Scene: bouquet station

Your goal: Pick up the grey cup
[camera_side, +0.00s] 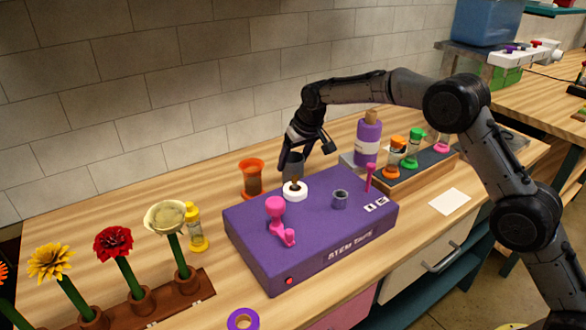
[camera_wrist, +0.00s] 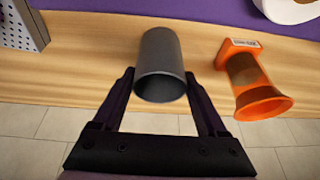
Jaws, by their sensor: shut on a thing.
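The grey cup (camera_side: 293,166) is a plain dark grey cylinder behind the purple station box (camera_side: 245,235). In the wrist view the grey cup (camera_wrist: 160,60) sits between the two black fingers, its open mouth facing the camera. My gripper (camera_side: 306,150) is shut on it, and the fingers also show in the wrist view (camera_wrist: 160,78), one on each side of the cup. In the side view the cup's lower end is close to the white ring on the box. I cannot tell whether its base touches the table.
An orange cup (camera_side: 252,180) stands just left of the grey cup and shows to its right in the wrist view (camera_wrist: 258,92). A purple bottle (camera_side: 368,142) and a tray of jars (camera_side: 412,170) stand to the right. Potted flowers (camera_side: 118,250) are at front left.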

